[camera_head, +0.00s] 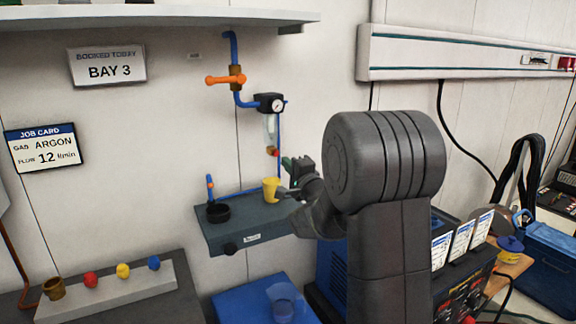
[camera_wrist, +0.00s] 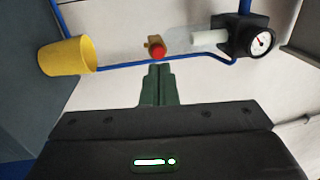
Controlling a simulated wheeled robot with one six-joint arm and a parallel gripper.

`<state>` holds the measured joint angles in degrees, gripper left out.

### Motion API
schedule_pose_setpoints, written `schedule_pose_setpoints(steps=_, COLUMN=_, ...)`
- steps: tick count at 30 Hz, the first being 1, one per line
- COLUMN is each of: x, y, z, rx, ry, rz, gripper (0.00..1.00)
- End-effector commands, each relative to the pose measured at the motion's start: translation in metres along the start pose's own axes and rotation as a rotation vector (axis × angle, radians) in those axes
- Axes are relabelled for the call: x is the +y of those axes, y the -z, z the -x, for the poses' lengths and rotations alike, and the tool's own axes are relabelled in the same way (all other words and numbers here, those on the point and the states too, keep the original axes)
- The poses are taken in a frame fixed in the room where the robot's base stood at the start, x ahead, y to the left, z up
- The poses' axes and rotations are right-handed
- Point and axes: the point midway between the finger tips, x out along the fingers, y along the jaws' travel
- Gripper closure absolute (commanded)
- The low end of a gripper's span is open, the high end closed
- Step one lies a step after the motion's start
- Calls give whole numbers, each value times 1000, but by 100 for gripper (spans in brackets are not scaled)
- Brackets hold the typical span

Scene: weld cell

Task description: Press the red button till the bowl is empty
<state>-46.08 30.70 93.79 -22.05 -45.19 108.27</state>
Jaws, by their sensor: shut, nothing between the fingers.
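The red button (camera_head: 276,152) sits at the lower end of the clear bowl (camera_head: 270,128), under the gauge unit on the wall. In the wrist view the red button (camera_wrist: 158,52) is on a small brass fitting at the end of the clear bowl (camera_wrist: 182,43). My gripper (camera_head: 287,162) is shut and empty, close to the button. In the wrist view its green fingertips (camera_wrist: 158,68) point straight at the button, with a small gap in the picture; I cannot tell whether they touch. Any liquid level in the bowl is too small to tell.
A round gauge (camera_head: 277,105) and an orange valve handle (camera_head: 225,80) are above. Blue pipe runs down the wall behind the bowl.

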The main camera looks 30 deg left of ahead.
Motion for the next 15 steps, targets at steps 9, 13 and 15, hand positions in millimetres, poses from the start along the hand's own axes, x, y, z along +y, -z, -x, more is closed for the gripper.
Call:
schedule_pose_setpoints(steps=9, x=2, y=1, z=57, rx=3, ry=-2, rz=1, gripper=100)
schedule_pose_setpoints(steps=13, x=1, y=2, z=76, rx=3, ry=-2, rz=0, gripper=100)
schedule_pose_setpoints(steps=15, x=1, y=1, z=84, rx=2, ry=-2, rz=1, gripper=100)
